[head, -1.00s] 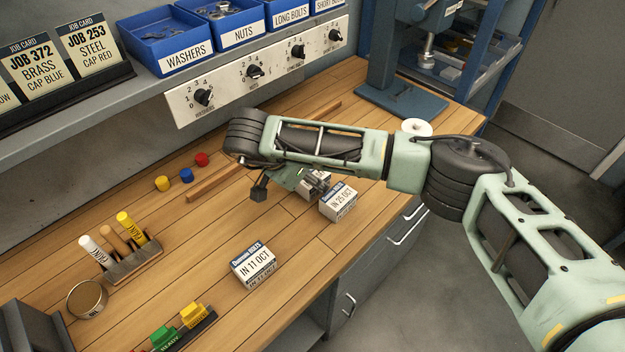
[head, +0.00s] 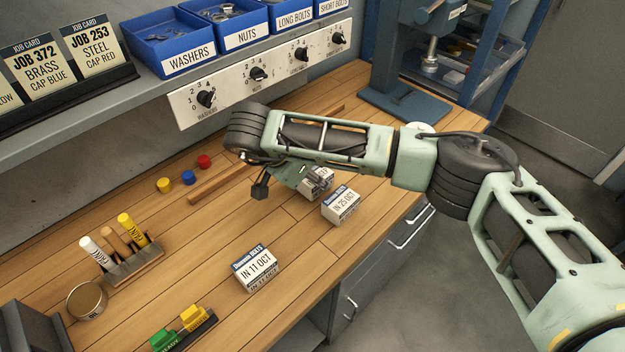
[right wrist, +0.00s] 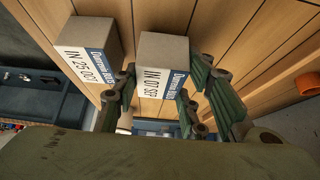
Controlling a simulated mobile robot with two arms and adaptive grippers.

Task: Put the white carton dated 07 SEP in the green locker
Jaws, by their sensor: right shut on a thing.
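The white carton marked IN 07 SEP (right wrist: 163,62) is between the fingers of my right gripper (right wrist: 165,90) in the right wrist view. The fingers are shut on its sides. In the head view this carton (head: 320,181) shows partly beneath my right gripper (head: 308,176), at or just above the wooden bench; I cannot tell if it touches. A similar carton marked IN 25 OCT (head: 342,206) stands close beside it, and also shows in the wrist view (right wrist: 90,50). Another, IN 11 OCT (head: 256,268), lies nearer the front. No green locker is in view. My left gripper is not in view.
A marker rack (head: 135,265), a round tin (head: 87,300) and coloured caps (head: 188,177) are on the left of the bench (head: 205,235). A blue press (head: 400,105) stands at the back right. Bench between cartons and rack is clear.

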